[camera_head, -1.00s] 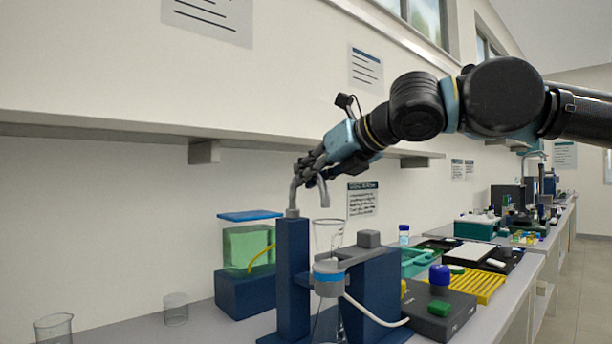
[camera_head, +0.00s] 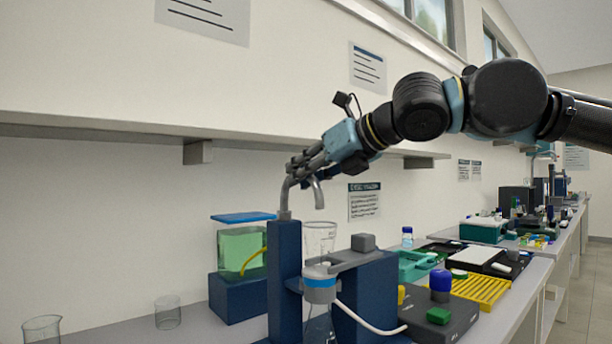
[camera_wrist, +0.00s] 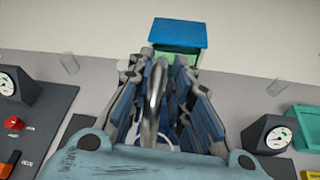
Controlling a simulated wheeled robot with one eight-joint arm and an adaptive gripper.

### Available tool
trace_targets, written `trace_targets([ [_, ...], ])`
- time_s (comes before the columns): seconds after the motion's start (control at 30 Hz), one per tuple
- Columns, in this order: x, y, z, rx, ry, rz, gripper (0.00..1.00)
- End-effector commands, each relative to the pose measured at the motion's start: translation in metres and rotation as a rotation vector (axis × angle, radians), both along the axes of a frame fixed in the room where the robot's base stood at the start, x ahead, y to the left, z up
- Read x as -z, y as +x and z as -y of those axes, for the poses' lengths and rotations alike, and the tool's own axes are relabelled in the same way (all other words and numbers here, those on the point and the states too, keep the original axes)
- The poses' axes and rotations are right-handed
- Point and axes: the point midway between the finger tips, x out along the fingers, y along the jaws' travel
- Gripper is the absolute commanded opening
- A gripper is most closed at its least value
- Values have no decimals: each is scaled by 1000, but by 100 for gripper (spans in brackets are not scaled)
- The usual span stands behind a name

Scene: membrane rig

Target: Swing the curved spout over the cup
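The curved spout (camera_head: 318,196) is a grey bent tube on top of a blue post (camera_head: 284,275). Its downturned end hangs above the open mouth of the clear cup (camera_head: 319,238), apart from it; exact alignment in depth is unclear. The cup stands upright in the grey holder of the rig. My gripper (camera_head: 298,170) is at the top of the spout. In the wrist view, the spout (camera_wrist: 154,100) runs between my two fingers (camera_wrist: 160,75), with gaps showing on both sides. The cup is mostly hidden there behind my gripper.
A tank of green liquid with a blue lid (camera_head: 243,217) stands behind the post. Two empty beakers (camera_head: 167,312) are at the left. A yellow rack (camera_head: 482,289) and teal trays lie to the right. A shelf (camera_head: 80,127) runs along the wall behind my gripper.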

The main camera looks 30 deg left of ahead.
Motion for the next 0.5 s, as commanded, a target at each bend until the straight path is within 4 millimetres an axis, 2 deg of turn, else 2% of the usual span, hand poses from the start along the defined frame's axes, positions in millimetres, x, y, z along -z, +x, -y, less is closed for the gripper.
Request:
trace_targets([
  [0.37, 1, 0, 0, 0, -1, -1, 35],
  [0.5, -2, -3, 7, -1, -2, -1, 35],
])
